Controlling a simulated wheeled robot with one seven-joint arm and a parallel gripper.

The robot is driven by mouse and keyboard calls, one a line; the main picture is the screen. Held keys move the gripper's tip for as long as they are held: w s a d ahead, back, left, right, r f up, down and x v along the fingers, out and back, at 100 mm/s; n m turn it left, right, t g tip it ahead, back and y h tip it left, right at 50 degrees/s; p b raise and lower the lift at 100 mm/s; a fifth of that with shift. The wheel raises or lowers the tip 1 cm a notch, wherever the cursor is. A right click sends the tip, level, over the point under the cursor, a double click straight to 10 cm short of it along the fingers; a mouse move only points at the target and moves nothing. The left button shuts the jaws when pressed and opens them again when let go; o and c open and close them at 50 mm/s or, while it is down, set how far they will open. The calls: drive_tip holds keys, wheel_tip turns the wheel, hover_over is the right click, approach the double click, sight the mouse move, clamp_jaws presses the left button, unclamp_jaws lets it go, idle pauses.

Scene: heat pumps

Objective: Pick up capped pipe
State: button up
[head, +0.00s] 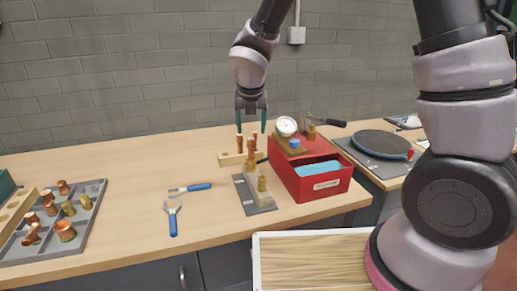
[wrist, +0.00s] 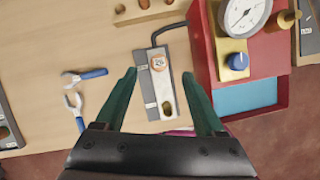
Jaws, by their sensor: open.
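The capped pipe (wrist: 159,64) shows in the wrist view as a copper-coloured round end with a small printed mark. It stands upright in a pale block on a dark grey plate (wrist: 151,87). In the head view a copper pipe (head: 251,158) rises from the far end of this block. My gripper (head: 251,131) points down above it. In the wrist view my gripper (wrist: 159,74) is open and empty, with one green finger on each side of the pipe and gaps between. I cannot tell the exact height of the fingertips over the pipe.
A red box (head: 308,181) with a gauge (head: 287,126) stands close on the right. A wooden rack (head: 228,160) with copper pieces is just behind. Blue-handled tools (head: 173,222) and a grey tray (head: 85,226) of fittings lie left. The bench between them is clear.

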sight(251, 139)
drive_tip(key=x, duration=0.5)
drive_tip(key=shift+w+a+f, duration=0.1)
drive_tip(key=shift+f, duration=0.2)
drive_tip(key=shift+x, duration=2.75)
drive_tip(key=shift+c, duration=0.3)
clamp_jaws()
wheel_tip(251, 139, up, 10)
drive_tip(key=shift+r, duration=0.1)
